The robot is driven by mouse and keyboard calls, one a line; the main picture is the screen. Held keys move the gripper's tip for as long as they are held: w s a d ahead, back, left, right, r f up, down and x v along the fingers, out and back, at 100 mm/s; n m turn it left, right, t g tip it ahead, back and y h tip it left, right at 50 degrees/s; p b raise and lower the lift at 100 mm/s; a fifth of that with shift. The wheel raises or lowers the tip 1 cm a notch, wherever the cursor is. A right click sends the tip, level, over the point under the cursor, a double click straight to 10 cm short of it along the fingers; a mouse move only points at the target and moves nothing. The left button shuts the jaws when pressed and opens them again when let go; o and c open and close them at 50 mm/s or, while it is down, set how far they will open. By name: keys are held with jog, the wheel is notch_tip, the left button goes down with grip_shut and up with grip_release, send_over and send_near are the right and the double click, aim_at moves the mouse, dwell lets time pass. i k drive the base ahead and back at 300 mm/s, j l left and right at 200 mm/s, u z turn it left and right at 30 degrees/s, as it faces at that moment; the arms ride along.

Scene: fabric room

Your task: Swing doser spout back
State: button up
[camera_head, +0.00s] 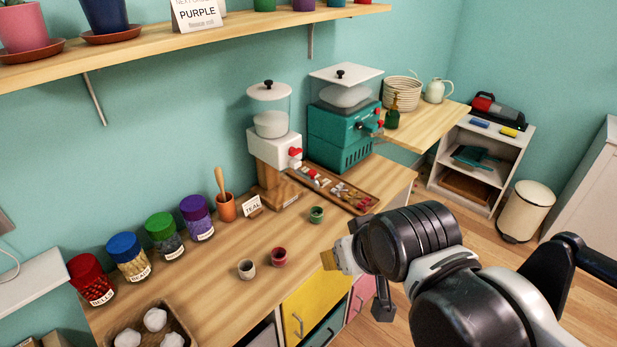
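A white doser (273,150) on a wooden base stands at the back of the wooden counter, with a clear hopper on top and a red part (295,152) at its front right. A larger teal machine (340,132) with a clear hopper stands to its right, with small red parts on its right side. I cannot tell for certain which part is the spout. My gripper (332,259) is above the counter's front edge, in front of and apart from both machines. It is seen from behind, its fingers mostly hidden, and nothing shows held in it.
A tray of small pieces (345,190) lies in front of the machines. Small green (317,214), red (279,257) and grey (246,269) cups stand on the counter. A mortar with pestle (225,207), a TEAL card (252,205) and several lidded jars are left. A shelf overhangs the back.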

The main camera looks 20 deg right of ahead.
aim_at(310, 177)
jog(key=i+z, duration=0.2)
jog(key=i, duration=0.65)
